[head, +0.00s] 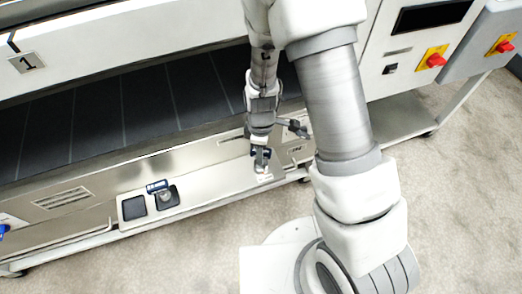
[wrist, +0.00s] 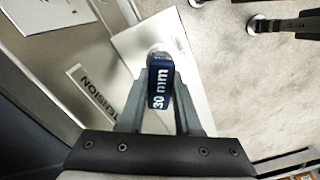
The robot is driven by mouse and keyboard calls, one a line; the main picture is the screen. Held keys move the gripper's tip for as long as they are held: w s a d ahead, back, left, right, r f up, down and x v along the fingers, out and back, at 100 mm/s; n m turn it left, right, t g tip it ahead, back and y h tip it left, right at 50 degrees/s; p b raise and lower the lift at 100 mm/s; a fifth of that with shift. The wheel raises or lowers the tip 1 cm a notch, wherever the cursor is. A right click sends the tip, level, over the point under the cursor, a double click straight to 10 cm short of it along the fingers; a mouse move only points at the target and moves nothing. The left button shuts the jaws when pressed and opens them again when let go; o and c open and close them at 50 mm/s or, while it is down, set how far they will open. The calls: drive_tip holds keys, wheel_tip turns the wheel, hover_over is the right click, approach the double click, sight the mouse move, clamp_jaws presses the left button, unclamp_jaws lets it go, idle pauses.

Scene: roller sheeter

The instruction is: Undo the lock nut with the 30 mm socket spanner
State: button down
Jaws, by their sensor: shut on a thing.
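My gripper (head: 261,155) is shut on the 30 mm socket spanner (wrist: 160,88). The spanner has a dark blue body marked "30 mm" in white, which shows between my two fingers in the wrist view. Its far end looks pale and rounded and points away from my palm, over a light metal ledge. A label reading "TENSION" (wrist: 98,92) is on the panel to the left of the spanner. The lock nut cannot be made out; the spanner and gripper may hide it. I cannot tell whether the spanner touches anything at its far end.
On the front ledge (head: 215,182), left of my gripper, are two dark recesses; the left one (head: 133,208) looks empty. The right one (head: 167,197) holds a small grey thing beside a blue label. A dark belt (head: 110,110) lies behind. Carpet is open in front.

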drive_tip(key=shift+f, duration=0.4)
drive_tip(key=shift+b, duration=0.3)
drive_tip(key=shift+n, duration=1.8)
